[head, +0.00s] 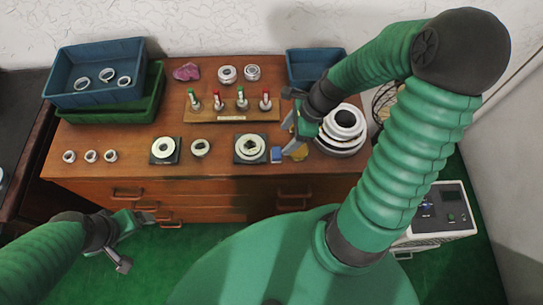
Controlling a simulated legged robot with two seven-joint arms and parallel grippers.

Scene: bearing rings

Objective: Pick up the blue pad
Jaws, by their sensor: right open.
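The small blue pad (276,154) lies near the front edge of the wooden cabinet top, just right of a dark square plate (263,158) with a ring on it. My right gripper (292,139) is open and empty, its fingertips just right of and slightly above the pad in the picture. Whether a finger touches the pad I cannot tell. My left gripper (137,238) hangs in front of the cabinet, over the green floor, with its fingers apart and nothing between them.
A stack of large rings (342,135) stands close to the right gripper. Behind is a wooden rack (231,115) with several red and green-topped pegs. A blue bin (80,98) with rings sits in a green bin (135,115) at left. Several small rings (91,156) line the front.

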